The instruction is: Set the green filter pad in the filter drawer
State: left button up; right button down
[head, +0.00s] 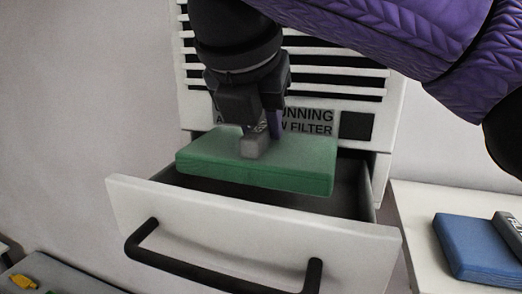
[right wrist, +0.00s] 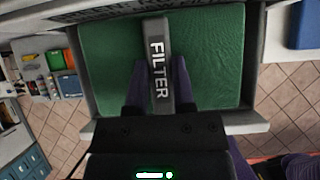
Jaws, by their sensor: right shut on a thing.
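The green filter pad (head: 300,169) is a flat block with a grey tab (head: 252,146) standing on its top. My right gripper (head: 262,136) is shut on the tab, and the pad hangs level over the open filter drawer (head: 250,229). In the right wrist view the tab (right wrist: 158,60) reads "FILTER" and sits between my right fingers (right wrist: 157,85), with the pad (right wrist: 208,45) beneath. The pad covers most of the drawer opening; a dark part of the inside shows at the right. In the head view, I cannot tell whether the pad's underside touches the drawer. My left gripper is not in view.
The drawer front has a black bar handle (head: 205,262). Behind stands a white slatted cabinet (head: 370,80) with partly hidden lettering. A blue pad (head: 475,247) lies on a white surface (head: 412,212) at the right. A yellow object (head: 40,283) lies at the lower left.

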aim_at(260, 153)
notch_tip(260, 153, down, 4)
jog(key=shift+r, duration=0.1)
jog(key=shift+w+f, duration=0.2)
jog(key=shift+f, duration=0.4)
jog(key=shift+f, duration=0.1)
jog(key=shift+c, duration=2.3)
grip_release()
jog(key=v, duration=1.2)
jog(key=shift+s, duration=0.1)
